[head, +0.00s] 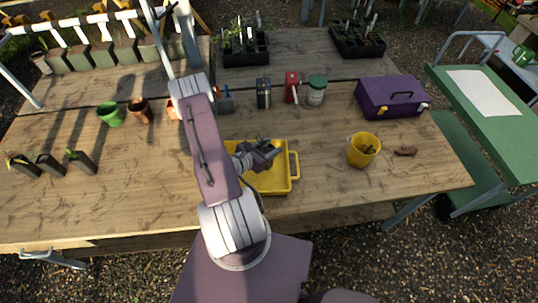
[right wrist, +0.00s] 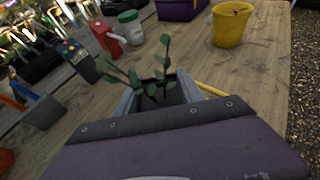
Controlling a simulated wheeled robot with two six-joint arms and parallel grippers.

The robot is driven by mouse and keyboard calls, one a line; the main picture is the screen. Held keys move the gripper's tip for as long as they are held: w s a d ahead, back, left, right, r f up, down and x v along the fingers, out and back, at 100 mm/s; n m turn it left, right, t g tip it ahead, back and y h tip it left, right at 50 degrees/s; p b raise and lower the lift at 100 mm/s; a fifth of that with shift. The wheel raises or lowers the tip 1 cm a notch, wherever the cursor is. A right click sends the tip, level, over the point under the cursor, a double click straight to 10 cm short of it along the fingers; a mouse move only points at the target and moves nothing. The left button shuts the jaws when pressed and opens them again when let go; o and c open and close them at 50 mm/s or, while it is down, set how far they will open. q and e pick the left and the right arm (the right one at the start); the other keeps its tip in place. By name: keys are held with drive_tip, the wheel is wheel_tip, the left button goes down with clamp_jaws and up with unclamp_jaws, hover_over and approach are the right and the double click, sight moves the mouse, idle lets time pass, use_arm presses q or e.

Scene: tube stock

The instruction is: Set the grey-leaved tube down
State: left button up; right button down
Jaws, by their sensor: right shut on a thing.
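My right gripper (head: 262,152) is over the yellow tray (head: 294,172) in the head view. In the right wrist view, its fingers (right wrist: 155,95) are shut on a dark tube (right wrist: 160,98) with dull grey-green leaves (right wrist: 145,78) rising from its top. The lower part of the tube is hidden by the gripper, so I cannot tell whether it touches the tray. Part of the tray is hidden behind my right arm. My left gripper is not in view.
Several dark tubes, including one with a green plant (head: 80,160), are at the table's left. A yellow bucket (head: 363,150) stands right of the tray, and a purple toolbox (head: 390,97) behind it. Green (head: 110,113) and brown pots (head: 140,110) stand left. Bare wood (head: 125,190) lies front left.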

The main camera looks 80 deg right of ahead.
drive_tip(key=shift+w+d+f, duration=0.15)
drive_tip(key=shift+f, duration=0.1)
wheel_tip(320, 180, down, 4)
drive_tip(key=shift+f, duration=0.1)
drive_tip(key=c, duration=0.7)
unclamp_jaws()
